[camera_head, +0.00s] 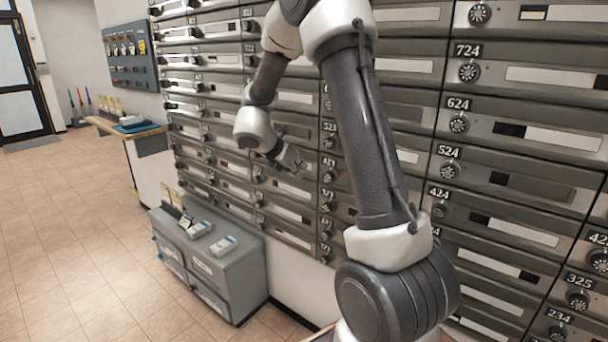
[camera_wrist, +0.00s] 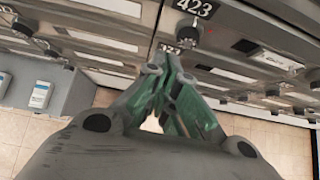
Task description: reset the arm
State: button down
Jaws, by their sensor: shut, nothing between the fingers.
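My gripper (camera_head: 297,164) is at the end of my bent arm, close in front of the wall of grey mailboxes (camera_head: 520,130). In the wrist view my gripper (camera_wrist: 163,50) has its fingers together, with nothing between them. The fingertips point toward the mailbox fronts, near a combination dial (camera_wrist: 187,33) under the label 423. I cannot tell whether the fingertips touch the mailbox front. My forearm hides part of the mailbox wall in the head view.
A low grey cabinet (camera_head: 245,262) with small boxes on top stands below the mailboxes at left. A wooden counter (camera_head: 125,128) holding a blue item is farther back. A pegboard (camera_head: 130,55) hangs on the far wall. The tiled floor (camera_head: 70,230) at left is clear.

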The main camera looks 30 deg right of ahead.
jog(key=shift+v, duration=1.55)
